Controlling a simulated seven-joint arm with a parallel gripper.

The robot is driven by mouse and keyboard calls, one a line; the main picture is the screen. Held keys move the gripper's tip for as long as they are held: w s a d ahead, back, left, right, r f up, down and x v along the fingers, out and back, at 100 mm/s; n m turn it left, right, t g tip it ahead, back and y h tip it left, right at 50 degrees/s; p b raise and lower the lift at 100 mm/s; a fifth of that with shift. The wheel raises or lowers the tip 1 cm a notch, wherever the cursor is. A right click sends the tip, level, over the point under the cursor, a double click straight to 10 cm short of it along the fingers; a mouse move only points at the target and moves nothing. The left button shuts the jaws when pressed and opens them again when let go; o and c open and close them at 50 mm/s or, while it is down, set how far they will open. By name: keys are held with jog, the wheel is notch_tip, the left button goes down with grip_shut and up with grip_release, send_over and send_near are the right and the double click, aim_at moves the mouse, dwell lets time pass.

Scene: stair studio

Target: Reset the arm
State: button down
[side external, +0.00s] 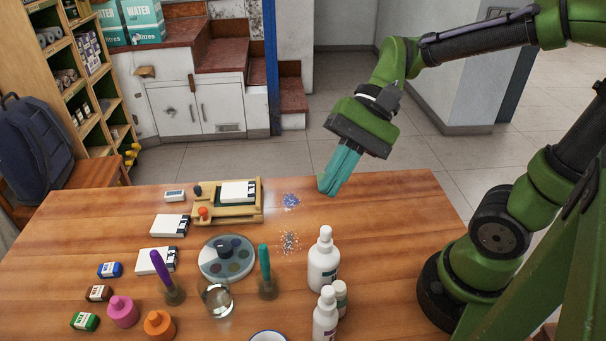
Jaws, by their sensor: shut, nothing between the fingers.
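My gripper (336,187) shows at the upper right of the table, at the end of my green arm. Its teal fingers are together and point down and a little left, with nothing held between them. It appears above the table's far edge, to the right of the blue speckled patch (291,201); its exact height is hard to tell.
The wooden table (390,230) holds a wooden frame (257,205), a round palette (227,274), a glass (217,300), white bottles (323,265), a purple-topped tool (162,268), a teal-topped tool (265,265) and several small jars. The table's right part is mostly clear.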

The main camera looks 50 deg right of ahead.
jog(key=shift+f, duration=3.05)
jog(key=shift+f, duration=0.15)
jog(key=shift+f, duration=0.25)
jog(key=shift+f, duration=0.5)
dwell(0.7)
jog(key=shift+r, duration=0.95)
